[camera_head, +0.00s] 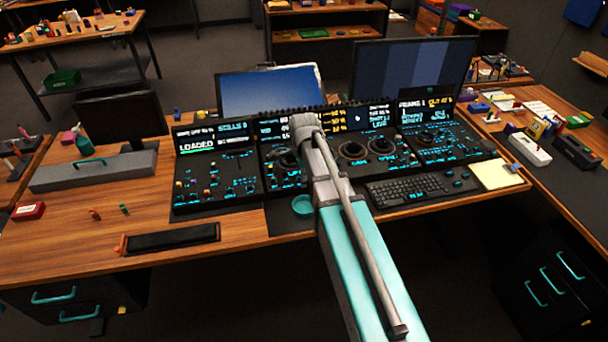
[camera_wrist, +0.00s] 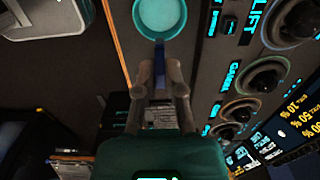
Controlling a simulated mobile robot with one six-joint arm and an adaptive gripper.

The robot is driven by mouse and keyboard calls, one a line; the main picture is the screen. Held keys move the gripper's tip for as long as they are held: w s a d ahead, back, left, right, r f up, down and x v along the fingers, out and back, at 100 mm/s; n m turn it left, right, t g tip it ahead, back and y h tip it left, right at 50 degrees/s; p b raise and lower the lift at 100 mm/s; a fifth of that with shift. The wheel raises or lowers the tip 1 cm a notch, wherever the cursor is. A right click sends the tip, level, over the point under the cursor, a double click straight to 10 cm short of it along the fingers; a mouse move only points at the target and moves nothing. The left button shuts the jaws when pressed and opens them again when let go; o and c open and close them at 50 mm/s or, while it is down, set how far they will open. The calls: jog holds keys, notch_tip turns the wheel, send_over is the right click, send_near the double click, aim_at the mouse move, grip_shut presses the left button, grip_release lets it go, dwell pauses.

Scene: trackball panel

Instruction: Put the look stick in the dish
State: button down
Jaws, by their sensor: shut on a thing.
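The dish (camera_head: 303,206) is a small round teal dish on the desk just in front of the console, left of my arm. In the wrist view the dish (camera_wrist: 160,17) is at the top, beyond my fingertips. My gripper (camera_wrist: 160,72) is shut on a slim dark blue piece, the look stick (camera_wrist: 159,58), whose end points toward the dish and looks close to its rim. I cannot tell its height above the desk. In the head view my arm hides the gripper and the stick.
The console (camera_head: 217,180) with knobs, lit labels and screens spans the back of the desk. A keyboard (camera_head: 408,191) and a pale notepad (camera_head: 496,174) lie to the right. A dark tray (camera_head: 172,238) lies at the front left. Bare wood is free left of the dish.

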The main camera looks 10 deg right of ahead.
aim_at(304, 187)
jog(key=shift+f+b, duration=5.4)
jog(key=shift+f, duration=0.05)
jog(key=c, duration=0.7)
grip_release()
jog(key=shift+o, duration=0.2)
jog(key=shift+r, duration=0.1)
notch_tip(304, 187, up, 7)
jog(key=p, duration=0.7)
